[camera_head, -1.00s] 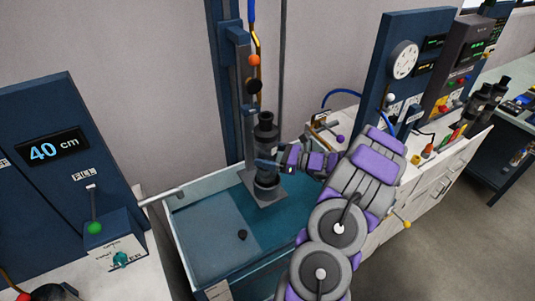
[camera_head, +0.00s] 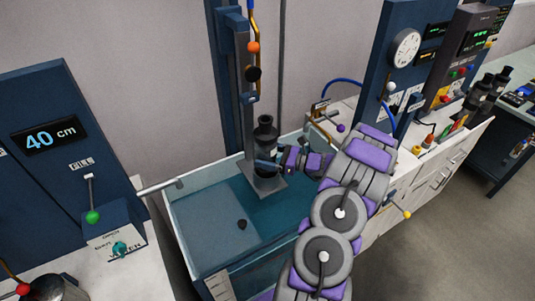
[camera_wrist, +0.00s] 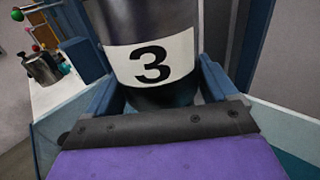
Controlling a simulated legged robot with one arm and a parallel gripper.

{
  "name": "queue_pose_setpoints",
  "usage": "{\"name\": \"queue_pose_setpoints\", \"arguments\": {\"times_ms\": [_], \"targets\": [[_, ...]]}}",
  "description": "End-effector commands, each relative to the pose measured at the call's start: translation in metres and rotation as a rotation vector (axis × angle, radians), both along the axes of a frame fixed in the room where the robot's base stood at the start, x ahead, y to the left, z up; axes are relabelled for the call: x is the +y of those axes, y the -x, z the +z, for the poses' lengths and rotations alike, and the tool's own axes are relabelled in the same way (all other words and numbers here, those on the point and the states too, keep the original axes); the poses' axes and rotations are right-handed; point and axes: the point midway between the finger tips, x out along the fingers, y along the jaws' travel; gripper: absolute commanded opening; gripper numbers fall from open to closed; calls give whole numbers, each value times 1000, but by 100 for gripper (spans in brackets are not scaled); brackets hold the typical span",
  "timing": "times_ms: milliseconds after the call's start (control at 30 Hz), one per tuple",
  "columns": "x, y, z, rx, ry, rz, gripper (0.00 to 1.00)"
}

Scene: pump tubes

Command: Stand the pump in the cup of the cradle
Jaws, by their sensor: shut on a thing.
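The pump is a dark grey cylinder with a narrower top (camera_head: 265,135). It stands upright over the square base plate of the cradle (camera_head: 268,188), which hangs on a vertical rail in the tank. My gripper (camera_head: 272,165) comes from the right and is shut around the pump's lower part. In the wrist view the pump (camera_wrist: 152,60) shows a white label with a black 3 between my gripper's two blue fingers (camera_wrist: 160,95). The cup is mostly hidden by the pump and fingers, so I cannot tell whether the pump's bottom is fully seated in it.
A blue panel reading 40 cm (camera_head: 52,140) stands left. More dark pumps (camera_head: 487,90) stand on the right bench. A pipe (camera_head: 160,187) reaches over the tank's left edge.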

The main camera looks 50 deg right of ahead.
Motion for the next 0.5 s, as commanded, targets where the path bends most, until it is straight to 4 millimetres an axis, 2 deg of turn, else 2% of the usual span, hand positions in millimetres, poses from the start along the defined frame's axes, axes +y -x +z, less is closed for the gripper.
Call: {"name": "queue_pose_setpoints", "arguments": {"times_ms": [33, 167, 367, 500], "targets": [[0, 0, 2, -4, 0, 1, 89], [0, 0, 1, -2, 0, 1, 100], [-1, -1, 0, 0, -1, 1, 100], [-6, 6, 0, 0, -1, -1, 100]]}}
